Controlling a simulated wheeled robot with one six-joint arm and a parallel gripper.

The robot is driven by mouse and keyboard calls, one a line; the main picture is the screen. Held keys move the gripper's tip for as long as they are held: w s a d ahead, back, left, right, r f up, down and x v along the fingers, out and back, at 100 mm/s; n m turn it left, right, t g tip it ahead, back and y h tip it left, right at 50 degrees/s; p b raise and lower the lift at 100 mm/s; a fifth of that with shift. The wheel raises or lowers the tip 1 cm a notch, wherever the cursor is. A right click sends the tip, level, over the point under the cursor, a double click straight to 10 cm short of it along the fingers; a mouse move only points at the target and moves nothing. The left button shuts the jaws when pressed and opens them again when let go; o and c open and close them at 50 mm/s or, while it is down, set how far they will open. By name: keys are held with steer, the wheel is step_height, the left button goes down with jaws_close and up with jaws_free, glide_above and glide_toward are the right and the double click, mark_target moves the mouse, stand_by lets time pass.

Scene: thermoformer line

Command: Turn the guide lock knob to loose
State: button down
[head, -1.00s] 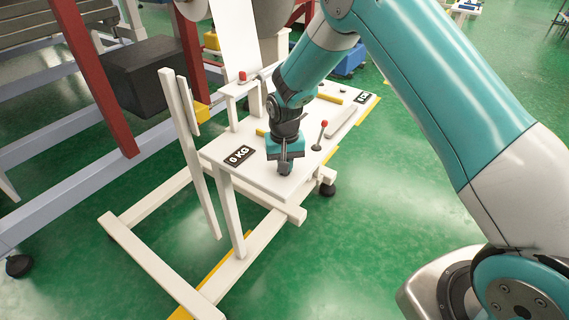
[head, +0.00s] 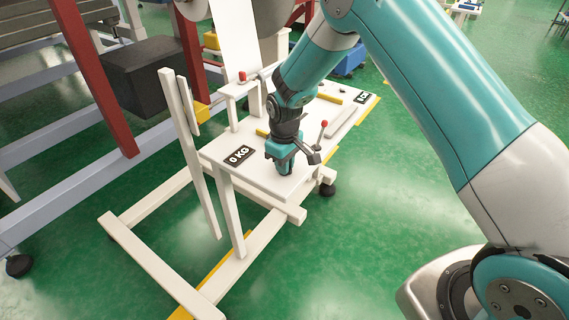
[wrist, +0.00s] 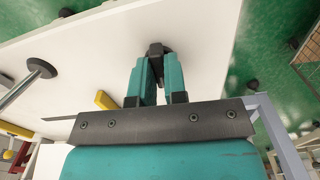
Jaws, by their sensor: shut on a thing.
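The guide lock knob (wrist: 155,48) is a small dark piece on the white table top, seen between the fingertips in the wrist view. My gripper (wrist: 156,75) points down at the table and its teal fingers are shut on the knob.
A small stand with a red button (head: 242,76) is at the back left. Green floor is clear in front.

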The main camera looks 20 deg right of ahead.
steer(key=shift+w+n, duration=0.1)
steer(key=shift+n, duration=0.2)
steer(key=c, duration=1.2)
jaws_free()
steer(key=shift+o, duration=0.2)
steer(key=shift+r, duration=0.15)
step_height(320, 180, up, 17)
steer(key=b, duration=0.1)
steer(key=shift+a+r, duration=0.1)
